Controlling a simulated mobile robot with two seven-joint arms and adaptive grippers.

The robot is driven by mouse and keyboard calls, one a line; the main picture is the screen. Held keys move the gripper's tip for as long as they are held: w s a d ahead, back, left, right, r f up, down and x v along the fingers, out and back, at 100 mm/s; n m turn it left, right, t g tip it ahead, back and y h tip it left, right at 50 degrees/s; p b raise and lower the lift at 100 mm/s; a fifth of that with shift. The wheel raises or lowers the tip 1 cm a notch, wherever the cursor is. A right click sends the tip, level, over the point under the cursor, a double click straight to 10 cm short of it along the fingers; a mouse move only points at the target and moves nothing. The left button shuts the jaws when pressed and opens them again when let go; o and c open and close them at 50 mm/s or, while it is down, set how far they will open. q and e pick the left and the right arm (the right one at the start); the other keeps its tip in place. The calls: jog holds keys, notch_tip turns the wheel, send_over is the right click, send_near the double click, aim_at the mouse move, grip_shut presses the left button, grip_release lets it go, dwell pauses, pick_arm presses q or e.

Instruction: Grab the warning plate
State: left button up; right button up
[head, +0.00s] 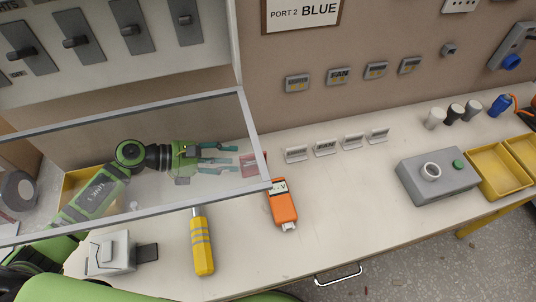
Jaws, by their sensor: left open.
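A small red plate (252,164), likely the warning plate, stands on the worktop by the right end of the framed clear panel; its lettering is too small to read. My left gripper (231,159) is seen through the clear panel. Its fingers are open and point right at the red plate, with the tips just left of it. I cannot tell whether they touch it. Nothing shows between the fingers. My right gripper is not in view.
The framed clear panel (180,203) slants across my left arm. An orange device (283,203) and a yellow-handled screwdriver (202,248) lie in front. Several small label plates (325,148) stand right of the red plate. A grey button box (437,178) and yellow bins (497,172) are far right.

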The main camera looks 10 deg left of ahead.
aim_at(266, 158)
pick_arm(q)
jog(key=shift+w+d, duration=0.2)
jog(key=shift+d, duration=0.8)
jog(key=shift+w+d+f+p, duration=0.1)
jog(key=shift+w+d+p, duration=0.2)
jog(key=shift+p, duration=0.45)
jog(key=shift+w+d+f+p, duration=0.15)
jog(key=shift+w+d+p, duration=0.2)
jog(key=shift+p, duration=0.5)
jog(key=x, duration=0.3)
jog(key=shift+s+p, duration=0.2)
jog(key=shift+p, duration=0.2)
jog(key=shift+w+d+f, duration=0.1)
jog(key=shift+d, duration=0.2)
jog(key=shift+f, duration=0.1)
jog(key=shift+a, duration=0.15)
jog(key=shift+c, duration=0.4)
jog(key=c, duration=0.7)
grip_shut()
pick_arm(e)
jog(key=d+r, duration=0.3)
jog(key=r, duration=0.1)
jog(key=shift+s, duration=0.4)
